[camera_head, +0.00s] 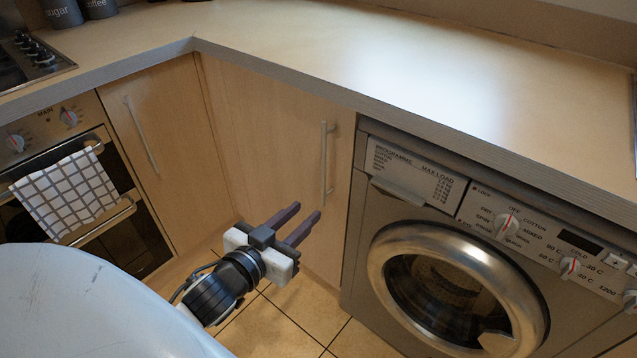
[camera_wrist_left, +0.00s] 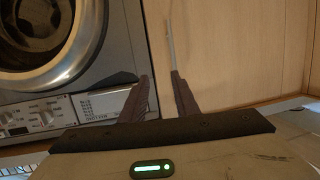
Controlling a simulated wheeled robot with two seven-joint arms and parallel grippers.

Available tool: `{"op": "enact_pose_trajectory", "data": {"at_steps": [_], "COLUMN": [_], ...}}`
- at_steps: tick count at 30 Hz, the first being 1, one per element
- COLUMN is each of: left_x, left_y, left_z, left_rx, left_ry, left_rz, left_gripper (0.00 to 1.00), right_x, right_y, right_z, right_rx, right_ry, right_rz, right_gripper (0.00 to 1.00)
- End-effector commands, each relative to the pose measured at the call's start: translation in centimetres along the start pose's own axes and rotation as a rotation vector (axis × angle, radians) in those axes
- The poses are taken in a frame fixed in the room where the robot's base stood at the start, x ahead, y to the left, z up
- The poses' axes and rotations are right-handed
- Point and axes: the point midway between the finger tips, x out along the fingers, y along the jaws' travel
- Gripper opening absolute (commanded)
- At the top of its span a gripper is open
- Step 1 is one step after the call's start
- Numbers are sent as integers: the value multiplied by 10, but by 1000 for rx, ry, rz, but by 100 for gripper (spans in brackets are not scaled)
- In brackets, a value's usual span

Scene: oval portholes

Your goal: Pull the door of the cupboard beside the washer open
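The cupboard door (camera_head: 265,130) beside the washer is pale wood and looks shut. Its slim upright metal handle (camera_head: 325,163) is near the door's right edge. In the left wrist view the handle (camera_wrist_left: 171,38) runs up from near the tip of the right-hand finger. My left gripper (camera_head: 308,209) is open, with two dark fingers apart and nothing between them. In the head view it is below and left of the handle's lower end. The wrist view shows its fingers (camera_wrist_left: 160,77) pointing toward the door. I cannot tell whether a finger touches the handle. My right gripper is not in view.
The silver washer (camera_head: 365,230) stands right of the door. Another cupboard door (camera_head: 165,140) and an oven with a checked towel (camera_head: 65,195) are at left. The worktop (camera_head: 400,60) overhangs above. Tiled floor (camera_head: 270,325) is clear below.

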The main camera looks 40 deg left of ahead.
Motion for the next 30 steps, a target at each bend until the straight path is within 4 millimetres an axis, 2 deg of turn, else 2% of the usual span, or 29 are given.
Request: {"op": "enact_pose_trajectory", "data": {"at_steps": [1, 3, 6, 9, 14, 24, 30], "left_x": [8, 10, 10, 14, 34, 91, 107], "left_y": [-10, -19, -27, -30, -31, -34, -34], "left_z": [-4, -24, -43, -53, -60, -71, -74], "left_rx": [-1, -8, -15, -17, -17, -17, -18], "left_ry": [67, 135, 196, 220, 223, 219, 216], "left_rz": [-14, -29, -39, -41, -41, -43, -42], "left_gripper": [28, 28, 28, 28, 28, 28, 28], "right_x": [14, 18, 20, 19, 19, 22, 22], "right_y": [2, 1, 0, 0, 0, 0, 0], "right_z": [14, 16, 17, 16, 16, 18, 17], "right_rx": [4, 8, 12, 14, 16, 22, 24], "right_ry": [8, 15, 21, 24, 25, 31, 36], "right_rz": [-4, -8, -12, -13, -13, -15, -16], "right_gripper": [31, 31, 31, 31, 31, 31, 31]}}
